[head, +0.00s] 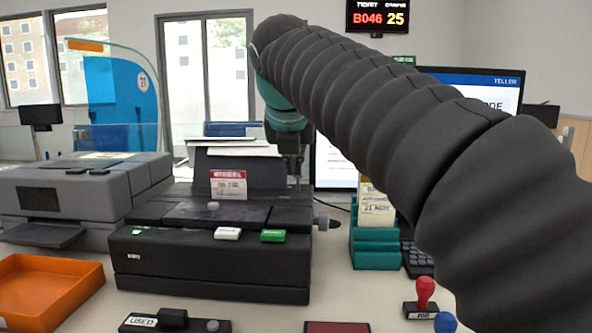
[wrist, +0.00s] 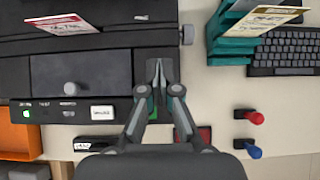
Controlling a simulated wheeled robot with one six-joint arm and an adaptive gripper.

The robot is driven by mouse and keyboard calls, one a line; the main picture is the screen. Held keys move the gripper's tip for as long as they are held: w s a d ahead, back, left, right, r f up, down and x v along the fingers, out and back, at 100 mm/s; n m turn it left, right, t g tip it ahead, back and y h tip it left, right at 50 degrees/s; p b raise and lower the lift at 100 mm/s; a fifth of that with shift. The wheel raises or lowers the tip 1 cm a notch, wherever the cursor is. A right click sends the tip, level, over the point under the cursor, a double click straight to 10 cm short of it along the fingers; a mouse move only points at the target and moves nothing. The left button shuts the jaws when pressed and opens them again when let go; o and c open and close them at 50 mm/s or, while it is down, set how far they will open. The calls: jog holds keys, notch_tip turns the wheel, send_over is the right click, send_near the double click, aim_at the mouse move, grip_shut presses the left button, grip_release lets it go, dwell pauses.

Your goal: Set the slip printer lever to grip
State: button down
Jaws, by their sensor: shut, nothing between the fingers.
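The slip printer (head: 211,258) is a wide black machine in the middle of the head view, with a printed slip (head: 229,186) standing upright in it. A grey round knob on a short shaft (head: 322,222) sticks out of its right side; it also shows in the wrist view (wrist: 186,35). A small grey knob (wrist: 70,88) sits on the top cover. I cannot tell which part is the lever or how it is set. My gripper (wrist: 158,68) is shut and empty, above the right part of the printer, left of the side knob. In the head view my gripper (head: 291,175) points down.
A white button (head: 228,233) and a green button (head: 273,235) are on the printer's front edge. A grey machine (head: 75,195) and orange tray (head: 45,290) are left. A teal slip holder (head: 375,245), keyboard (wrist: 285,52) and red stamp (head: 425,290) are right.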

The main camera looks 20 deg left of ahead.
aim_at(298, 183)
jog(key=b+x, duration=0.1)
jog(key=x, duration=0.8)
jog(key=shift+f, duration=0.15)
jog(key=w, duration=0.1)
jog(key=r, duration=0.1)
jog(key=w, duration=0.1)
jog(key=shift+w+a+r+p, duration=0.25)
jog(key=shift+w+a+p, duration=0.05)
jog(key=shift+w+p, duration=0.1)
jog(key=shift+w+a+r, duration=0.1)
jog(key=shift+w+r, duration=0.05)
jog(key=shift+w, duration=0.3)
jog(key=shift+s+r, duration=0.15)
